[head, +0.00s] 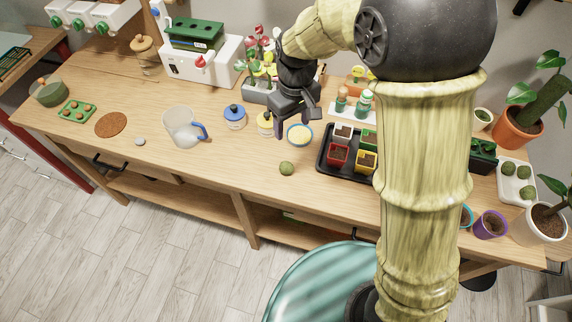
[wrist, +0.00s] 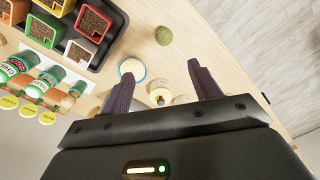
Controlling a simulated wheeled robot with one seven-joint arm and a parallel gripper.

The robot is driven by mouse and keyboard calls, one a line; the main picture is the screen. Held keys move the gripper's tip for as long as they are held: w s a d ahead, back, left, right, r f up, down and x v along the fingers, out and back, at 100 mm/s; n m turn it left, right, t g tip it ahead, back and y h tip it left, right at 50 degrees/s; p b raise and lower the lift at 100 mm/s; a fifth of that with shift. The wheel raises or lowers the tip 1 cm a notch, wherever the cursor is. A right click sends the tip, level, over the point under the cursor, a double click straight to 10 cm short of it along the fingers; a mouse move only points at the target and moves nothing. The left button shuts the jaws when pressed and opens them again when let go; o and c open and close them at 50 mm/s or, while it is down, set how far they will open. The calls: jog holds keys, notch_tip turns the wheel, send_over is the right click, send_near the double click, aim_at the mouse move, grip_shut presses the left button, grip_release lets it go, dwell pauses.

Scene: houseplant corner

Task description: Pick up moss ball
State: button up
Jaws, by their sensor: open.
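A small green moss ball (head: 287,168) lies on the wooden table near its front edge. In the wrist view the moss ball (wrist: 163,35) sits ahead of the fingertips, near the table's edge. More moss balls (head: 508,169) rest on a white tray at the far right. My gripper (head: 296,128) is open and empty above the table, behind the single ball and apart from it. In the wrist view its two dark fingers (wrist: 160,68) are spread wide, with nothing between them at their height.
A blue-rimmed dish (head: 300,135) and a yellow-lidded jar (head: 265,123) stand below and beside my gripper. A black tray (head: 325,163) with small colored pots is right of the ball. A clear pitcher (head: 182,130) stands to the left. The table around the ball is clear.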

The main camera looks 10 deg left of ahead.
jog(key=shift+s+a, duration=0.15)
jog(key=shift+a, duration=0.35)
jog(key=shift+f, duration=0.1)
jog(key=p, duration=0.2)
send_over(287, 163)
notch_tip(287, 163, down, 12)
jog(key=shift+f, duration=0.1)
jog(key=shift+f+p, duration=0.6)
jog(key=shift+f, duration=1.95)
